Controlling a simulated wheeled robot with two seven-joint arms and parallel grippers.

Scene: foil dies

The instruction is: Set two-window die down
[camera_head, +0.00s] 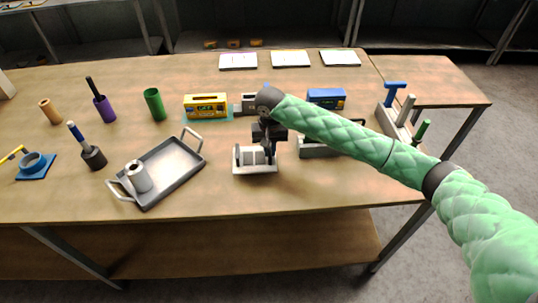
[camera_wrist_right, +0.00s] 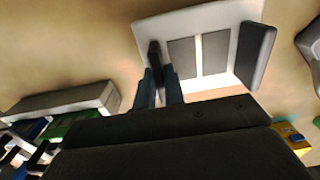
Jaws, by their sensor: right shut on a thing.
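The two-window die (camera_head: 255,169) is a pale plate with two grey panels side by side and a dark upright at each end. In the head view it is at mid-table, to the right of the grey tray; I cannot tell whether it touches the tabletop. My right gripper (camera_head: 268,150) comes down over its right end. In the right wrist view the fingers (camera_wrist_right: 162,88) are shut on one dark upright of the die (camera_wrist_right: 218,45), and the other upright stands free. My left gripper is not in view.
A grey tray (camera_head: 183,183) with a metal roll (camera_head: 138,176) stands at left. A yellow box (camera_head: 205,106) is behind the die, a blue box (camera_head: 326,97) behind my arm. A grey holder (camera_head: 318,151) stands close right. The table's front strip is clear.

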